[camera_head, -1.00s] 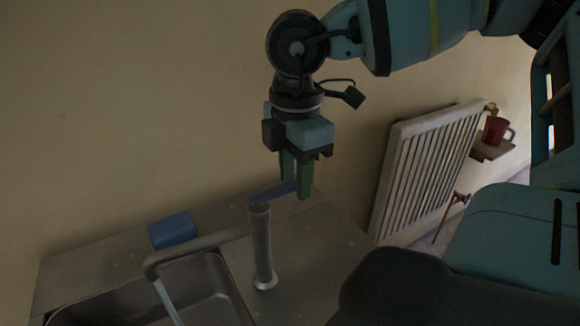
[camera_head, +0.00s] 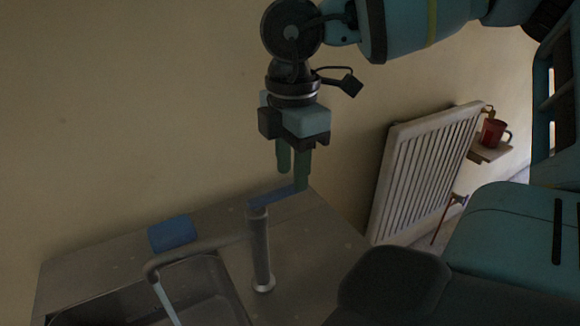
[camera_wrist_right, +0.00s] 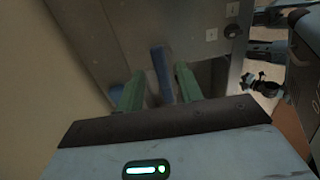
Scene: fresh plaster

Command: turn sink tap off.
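The sink tap has a grey upright column (camera_head: 262,250), a spout reaching left over the sink, and a blue lever (camera_head: 272,197) on top pointing right. A stream of water (camera_head: 166,302) runs from the spout. My right gripper (camera_head: 293,174) points down just above the lever's outer end, with its green fingers apart. In the right wrist view the gripper (camera_wrist_right: 158,92) is open, and the blue lever (camera_wrist_right: 162,75) shows between its fingers. I cannot tell whether a finger touches the lever. My left gripper is not in view.
The metal sink basin (camera_head: 190,290) is at lower left. A blue block (camera_head: 172,232) lies on the counter (camera_head: 110,258) behind the spout. The wall is close behind my gripper. A white radiator (camera_head: 420,170) and a red mug (camera_head: 493,132) on a small shelf are to the right.

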